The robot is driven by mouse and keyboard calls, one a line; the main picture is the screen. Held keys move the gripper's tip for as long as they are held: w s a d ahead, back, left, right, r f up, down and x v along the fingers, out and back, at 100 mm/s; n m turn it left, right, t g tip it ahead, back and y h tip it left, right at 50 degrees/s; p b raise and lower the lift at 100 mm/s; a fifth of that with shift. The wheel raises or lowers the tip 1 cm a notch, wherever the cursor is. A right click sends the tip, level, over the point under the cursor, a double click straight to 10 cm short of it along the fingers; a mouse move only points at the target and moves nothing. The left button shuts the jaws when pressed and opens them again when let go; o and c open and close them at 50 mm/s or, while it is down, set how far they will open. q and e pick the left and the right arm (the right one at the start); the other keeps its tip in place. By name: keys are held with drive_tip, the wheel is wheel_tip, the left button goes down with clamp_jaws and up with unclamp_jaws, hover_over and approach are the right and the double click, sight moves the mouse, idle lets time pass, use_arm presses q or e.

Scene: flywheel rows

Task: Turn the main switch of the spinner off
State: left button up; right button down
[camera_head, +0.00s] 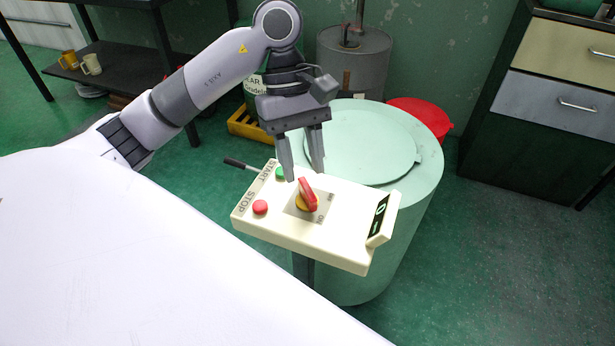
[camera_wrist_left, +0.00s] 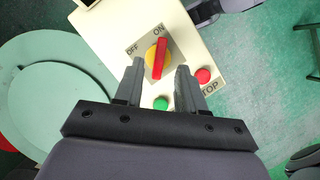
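The spinner's cream control panel (camera_head: 335,235) carries the main switch (camera_head: 309,196), a red bar handle on a yellow round base. In the left wrist view the switch (camera_wrist_left: 161,57) has its red bar pointing toward the ON label, with the OFF label to the left of it. My left gripper (camera_head: 303,178) is just above the switch, pointing down. In the left wrist view its open fingers (camera_wrist_left: 160,67) appear on either side of the handle's near end, with gaps. Contact cannot be made out.
A red stop button (camera_head: 260,207) and a green start button (camera_head: 281,173) sit on the panel near the switch. A black display (camera_head: 379,216) is at its right end. The pale green spinner drum (camera_head: 400,235) with its round lid (camera_head: 365,145) stands behind.

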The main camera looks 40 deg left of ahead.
sight(307, 187)
use_arm(q)
drive_tip(key=x, duration=0.3)
drive_tip(key=shift+f, duration=0.1)
drive_tip(key=shift+s+d+f, duration=0.1)
drive_tip(key=shift+f, duration=0.15)
clamp_jaws()
